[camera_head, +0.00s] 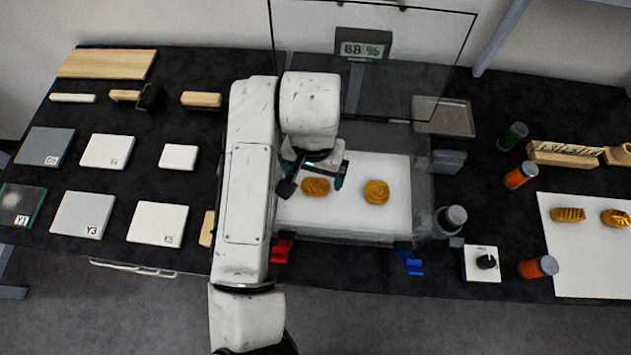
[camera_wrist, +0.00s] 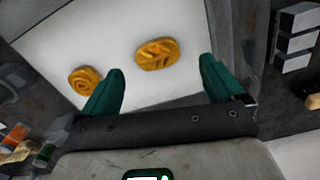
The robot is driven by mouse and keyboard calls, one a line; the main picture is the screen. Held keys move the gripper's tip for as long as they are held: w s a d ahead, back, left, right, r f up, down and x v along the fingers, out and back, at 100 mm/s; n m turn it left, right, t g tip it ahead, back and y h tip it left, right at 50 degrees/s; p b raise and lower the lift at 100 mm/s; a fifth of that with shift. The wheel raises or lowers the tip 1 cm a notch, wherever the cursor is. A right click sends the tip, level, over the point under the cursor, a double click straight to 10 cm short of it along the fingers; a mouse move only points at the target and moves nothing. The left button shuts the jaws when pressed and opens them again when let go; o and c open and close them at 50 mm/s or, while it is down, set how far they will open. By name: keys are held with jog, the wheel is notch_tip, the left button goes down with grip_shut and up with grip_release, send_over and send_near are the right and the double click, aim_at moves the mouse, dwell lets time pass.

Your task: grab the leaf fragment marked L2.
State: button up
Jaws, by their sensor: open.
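An oval gold fragment with leaf-like veins (camera_head: 316,187) lies on the white board (camera_head: 340,222) inside the clear-walled case. It also shows in the wrist view (camera_wrist: 157,54). No L2 mark can be read on it. My gripper (camera_head: 313,177) is open above this fragment in the head view. In the wrist view the two green fingers (camera_wrist: 161,70) are spread apart with nothing between them, and the leaf fragment lies just beyond their tips. A rounder gold fragment with a spiral (camera_head: 376,191) lies to its right on the board; it shows at left in the wrist view (camera_wrist: 85,80).
Clear case walls (camera_head: 421,185) surround the board, and a raised clear panel (camera_head: 440,60) stands behind. Two more gold fragments (camera_head: 568,214) (camera_head: 616,218) lie on a white sheet (camera_head: 590,265) at right. Jars (camera_head: 450,220) stand between. Pale and grey tiles (camera_head: 108,150) fill the left.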

aim_at(316, 184)
jog(key=f, duration=0.2)
jog(key=f+p, duration=0.1)
jog(key=f, duration=0.1)
jog(key=shift+d+f, duration=0.2)
jog(key=shift+f, duration=0.2)
jog(key=shift+c, duration=0.2)
jog(key=c, duration=1.1)
